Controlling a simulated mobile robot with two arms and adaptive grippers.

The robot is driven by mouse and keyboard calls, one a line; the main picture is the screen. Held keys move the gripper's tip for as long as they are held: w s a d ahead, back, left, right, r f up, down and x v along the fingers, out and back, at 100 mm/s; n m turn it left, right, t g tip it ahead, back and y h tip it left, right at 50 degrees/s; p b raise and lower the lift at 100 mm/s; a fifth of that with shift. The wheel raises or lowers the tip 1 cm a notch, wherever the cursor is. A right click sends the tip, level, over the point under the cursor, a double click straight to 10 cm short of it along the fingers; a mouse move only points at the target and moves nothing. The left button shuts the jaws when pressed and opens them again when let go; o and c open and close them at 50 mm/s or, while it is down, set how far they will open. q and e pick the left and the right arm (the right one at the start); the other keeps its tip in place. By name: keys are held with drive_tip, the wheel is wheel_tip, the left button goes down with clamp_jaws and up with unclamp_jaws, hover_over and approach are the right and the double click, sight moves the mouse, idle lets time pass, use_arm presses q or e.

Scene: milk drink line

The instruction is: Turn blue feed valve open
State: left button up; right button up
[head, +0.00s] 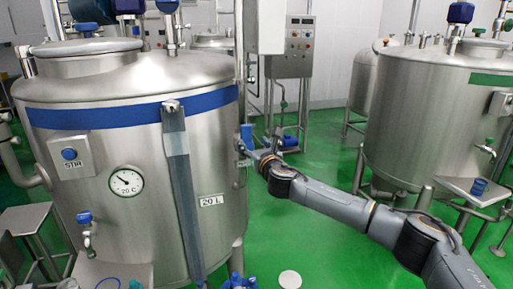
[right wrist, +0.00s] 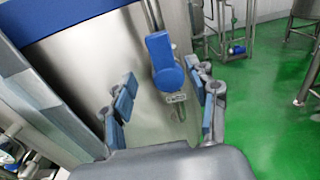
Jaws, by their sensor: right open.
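The blue feed valve (head: 246,134) is on the right side of the large steel tank with the blue band. In the right wrist view its blue lever (right wrist: 164,62) stands nearly upright, tilted slightly, with a round blue hub and a metal fitting below. My right gripper (head: 252,154) is at the valve, its arm coming in from the right. In the right wrist view the right gripper (right wrist: 160,88) is open, with a blue-padded finger on each side of the valve. I cannot tell whether a finger touches it. My left gripper is not in view.
The tank (head: 120,225) carries a dial gauge (head: 126,182), a STIR button (head: 69,154) and a blue-handled tap (head: 85,218). A second tank (head: 425,120) with a green tap stands at right. Blue items (head: 238,281) are at the bottom. Green floor between the tanks is mostly clear.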

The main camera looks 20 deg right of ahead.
drive_tip(key=shift+s, duration=1.05)
